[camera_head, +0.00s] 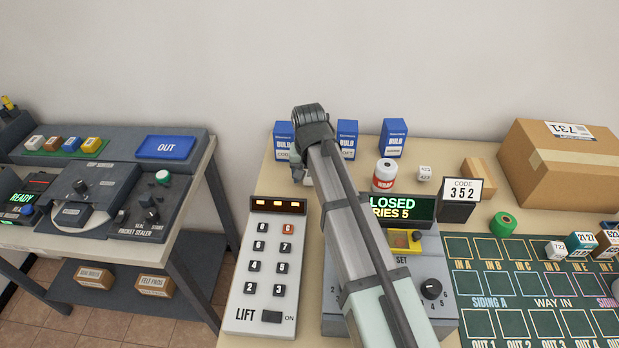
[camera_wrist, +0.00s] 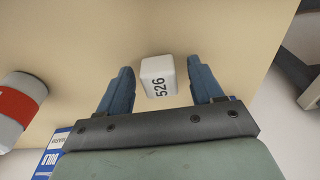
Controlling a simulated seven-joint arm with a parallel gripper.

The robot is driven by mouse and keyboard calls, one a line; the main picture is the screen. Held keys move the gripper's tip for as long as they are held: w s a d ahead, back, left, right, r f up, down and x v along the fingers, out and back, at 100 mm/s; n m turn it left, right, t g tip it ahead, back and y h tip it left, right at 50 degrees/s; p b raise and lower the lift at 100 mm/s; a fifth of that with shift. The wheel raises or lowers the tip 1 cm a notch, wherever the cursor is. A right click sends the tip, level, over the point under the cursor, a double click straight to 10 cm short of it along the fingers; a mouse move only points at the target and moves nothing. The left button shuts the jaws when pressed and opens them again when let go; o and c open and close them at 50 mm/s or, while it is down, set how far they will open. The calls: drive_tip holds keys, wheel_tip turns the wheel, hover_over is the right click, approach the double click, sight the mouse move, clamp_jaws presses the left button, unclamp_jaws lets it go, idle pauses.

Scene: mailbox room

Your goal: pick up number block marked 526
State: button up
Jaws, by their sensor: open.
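The white number block marked 526 (camera_wrist: 158,76) lies on the beige table in the wrist view, between the two blue fingers of my gripper (camera_wrist: 160,86). The fingers are spread apart, with a gap on each side of the block. In the head view my gripper (camera_head: 299,172) is at the back left of the table, near the blue bulb boxes. In that view a small part of a white thing shows by the gripper, mostly hidden by my arm; I cannot tell if it is the block.
Blue bulb boxes (camera_head: 392,138) stand along the back. A red-and-white roll (camera_head: 384,175) and another small white block (camera_head: 424,173) are to the right. A keypad panel (camera_head: 270,268) is in front. The table's edge shows at right in the wrist view.

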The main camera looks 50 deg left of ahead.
drive_tip(key=c, duration=1)
drive_tip(key=shift+c, duration=0.2)
